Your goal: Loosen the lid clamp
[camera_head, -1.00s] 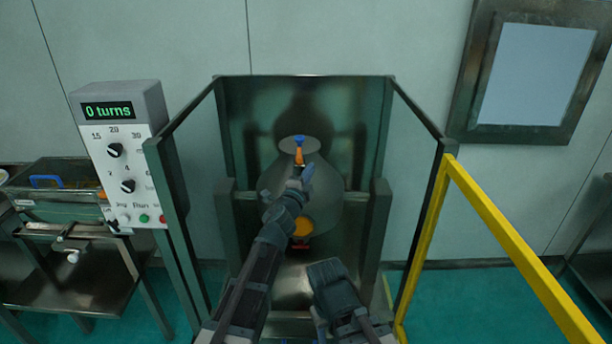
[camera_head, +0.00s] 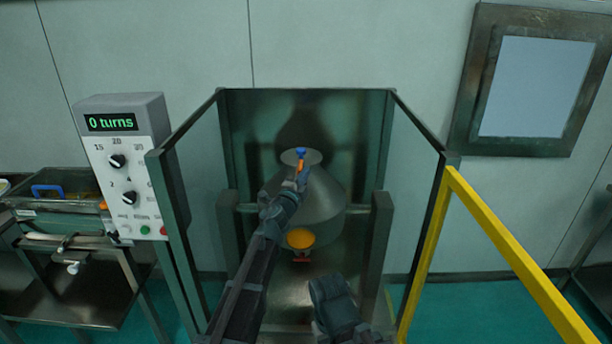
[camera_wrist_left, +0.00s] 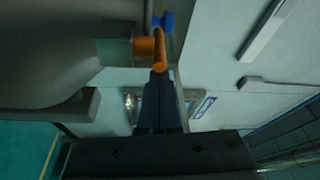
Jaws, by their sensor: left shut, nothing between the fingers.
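The lid clamp is an orange lever with a blue tip (camera_head: 300,153) at the top of a grey, cone-shaped vessel (camera_head: 318,200). In the left wrist view the orange lever (camera_wrist_left: 158,47) stands just beyond my fingertips, with its blue end behind it. My left gripper (camera_head: 302,176) is shut and empty, right at the near side of the lever. In the left wrist view its closed fingers (camera_wrist_left: 159,76) reach the lever's lower end; I cannot tell whether they touch. The end of my right arm (camera_head: 332,300) is low in the head view; its fingers are not clear.
The vessel stands in a bay with clear side panels and dark posts (camera_head: 382,235). An orange disc (camera_head: 301,238) is on its front. A control box (camera_head: 125,165) reading "0 turns" stands left. A yellow rail (camera_head: 510,250) runs along the right.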

